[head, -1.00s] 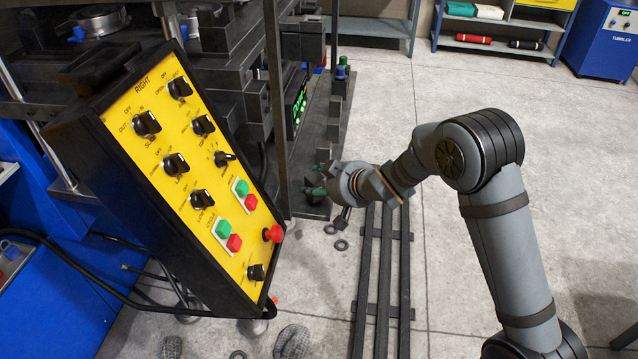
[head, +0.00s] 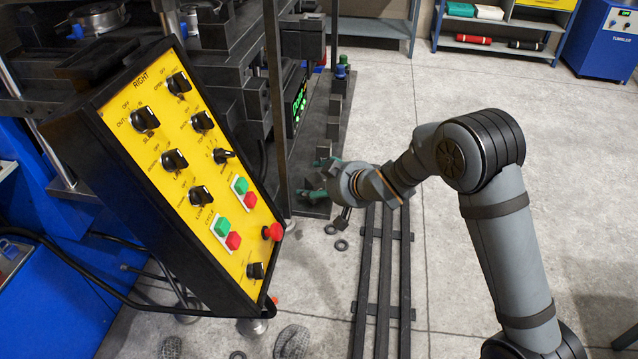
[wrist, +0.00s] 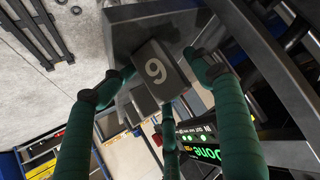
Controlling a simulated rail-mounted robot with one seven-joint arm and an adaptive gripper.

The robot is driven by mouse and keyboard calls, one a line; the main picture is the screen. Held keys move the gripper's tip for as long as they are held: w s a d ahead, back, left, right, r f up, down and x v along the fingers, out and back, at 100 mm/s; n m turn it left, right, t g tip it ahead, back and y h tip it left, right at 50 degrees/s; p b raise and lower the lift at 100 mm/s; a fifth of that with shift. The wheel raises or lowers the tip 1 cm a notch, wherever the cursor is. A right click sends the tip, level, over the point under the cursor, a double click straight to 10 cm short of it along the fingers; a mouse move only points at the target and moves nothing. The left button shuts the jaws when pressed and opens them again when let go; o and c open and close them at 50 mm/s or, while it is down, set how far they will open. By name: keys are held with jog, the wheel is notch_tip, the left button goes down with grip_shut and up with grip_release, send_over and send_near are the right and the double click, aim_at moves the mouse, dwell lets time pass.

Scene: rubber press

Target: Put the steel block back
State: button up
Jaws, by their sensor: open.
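My gripper (wrist: 160,70) has three green fingers, spread around the block with visible gaps at the right finger; the left fingertip is close to the block's edge. The block is not clear there.
A yellow control panel (head: 190,150) with knobs and buttons stands at left, near my gripper. A dark post (head: 278,110) stands just behind it. A green-lit display (head: 299,105) is on the press. Dark rails (head: 383,270) lie on the floor; open floor lies right.

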jog(key=shift+s+d+r+p, duration=0.1)
jog(key=shift+r+p, duration=0.8)
jog(key=shift+p, duration=0.15)
jog(key=v, duration=1.1)
jog(key=shift+s+b, duration=0.3)
jog(key=shift+b, duration=0.15)
jog(key=shift+d, duration=0.1)
jog(key=x, duration=1.1)
jog(key=shift+w+a+f, duration=0.2)
jog(key=shift+w+f, duration=0.2)
jog(key=shift+f, duration=0.1)
